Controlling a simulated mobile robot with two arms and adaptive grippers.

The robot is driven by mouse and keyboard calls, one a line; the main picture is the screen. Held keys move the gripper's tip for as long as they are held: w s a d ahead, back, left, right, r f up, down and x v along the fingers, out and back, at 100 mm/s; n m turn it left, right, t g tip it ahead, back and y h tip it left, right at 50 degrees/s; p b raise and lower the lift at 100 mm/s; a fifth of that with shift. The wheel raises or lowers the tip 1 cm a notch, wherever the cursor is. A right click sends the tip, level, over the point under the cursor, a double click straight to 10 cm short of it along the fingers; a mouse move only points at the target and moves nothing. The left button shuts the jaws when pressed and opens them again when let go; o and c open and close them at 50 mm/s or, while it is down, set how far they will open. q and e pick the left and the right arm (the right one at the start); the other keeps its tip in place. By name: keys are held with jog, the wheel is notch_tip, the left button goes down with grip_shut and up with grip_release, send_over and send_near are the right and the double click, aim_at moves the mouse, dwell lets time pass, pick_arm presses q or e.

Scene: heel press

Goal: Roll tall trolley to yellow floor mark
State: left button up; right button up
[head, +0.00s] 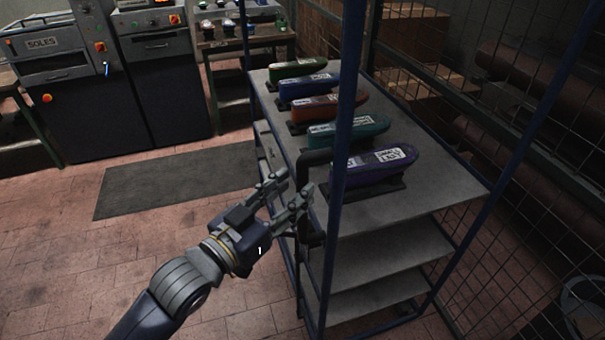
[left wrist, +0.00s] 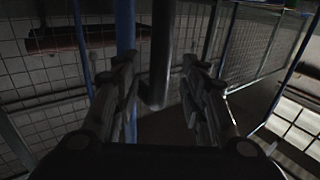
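The tall trolley (head: 440,185) has a blue frame, grey shelves and a black upright handle bar (head: 303,225) on its near left side. My left gripper (head: 291,190) is at that side, with its fingers open and pointing at the handle. In the left wrist view, the dark bar (left wrist: 161,55) stands ahead, in line with the gap between the spread fingers (left wrist: 157,68). A blue post (left wrist: 125,30) is beside it, partly behind the left finger. I cannot tell whether the bar is between the fingertips. No yellow floor mark shows. My right gripper is not in view.
Several coloured shoe lasts (head: 362,133) lie on the trolley's top shelf. Wire mesh (head: 520,130) stands close on its right. Machines (head: 150,60) and a bench (head: 265,38) are at the back. A dark mat (head: 175,180) lies on open tiled floor to the left.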

aim_at(298, 186)
pick_arm(q)
jog(key=shift+p+x, duration=0.4)
jog(key=shift+x, duration=1.55)
grip_shut()
